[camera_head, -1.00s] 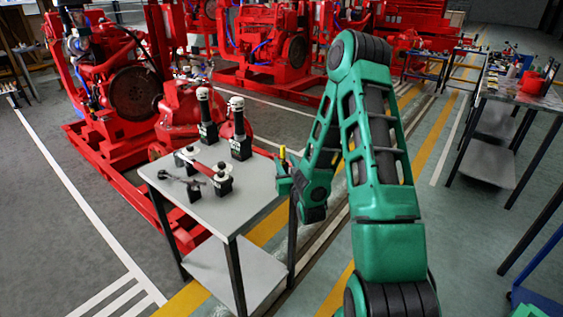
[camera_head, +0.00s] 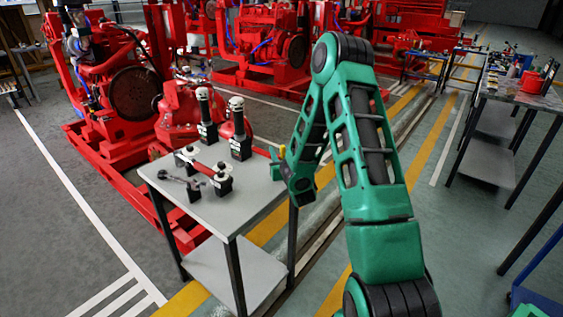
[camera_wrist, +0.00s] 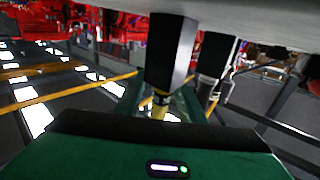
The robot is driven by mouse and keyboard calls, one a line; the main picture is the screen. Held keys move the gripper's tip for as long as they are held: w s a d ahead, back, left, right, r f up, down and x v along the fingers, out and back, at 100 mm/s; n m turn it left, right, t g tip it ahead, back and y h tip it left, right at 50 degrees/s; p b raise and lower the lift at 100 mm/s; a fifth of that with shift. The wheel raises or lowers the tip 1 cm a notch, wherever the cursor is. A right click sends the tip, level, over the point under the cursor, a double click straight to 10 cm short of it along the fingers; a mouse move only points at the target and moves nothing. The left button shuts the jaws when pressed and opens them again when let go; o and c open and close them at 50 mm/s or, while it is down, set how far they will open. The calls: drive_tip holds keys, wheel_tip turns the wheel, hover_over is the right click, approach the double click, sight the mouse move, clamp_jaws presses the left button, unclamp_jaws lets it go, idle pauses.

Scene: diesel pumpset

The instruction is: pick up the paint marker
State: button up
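The paint marker appears as a small yellow upright piece (camera_head: 282,151) at the right edge of the near table, mostly hidden by my gripper (camera_head: 278,164). In the wrist view, where the table is at the top, the yellow part of the marker (camera_wrist: 159,106) sticks out of a black block-shaped holder (camera_wrist: 172,55). My gripper (camera_wrist: 160,104) has a green finger on each side of the yellow part. Gaps seem to show between the fingers and the marker, so it looks open around it. Contact cannot be made out clearly.
The grey table (camera_head: 235,205) also bears two upright white-topped tools (camera_head: 205,115) (camera_head: 238,128) in black holders, a red-handled tool (camera_head: 205,168) and a dark tool (camera_head: 172,178). A second black holder (camera_wrist: 215,55) is close to the gripper. Red pumpsets (camera_head: 125,90) stand behind.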

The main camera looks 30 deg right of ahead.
clamp_jaws()
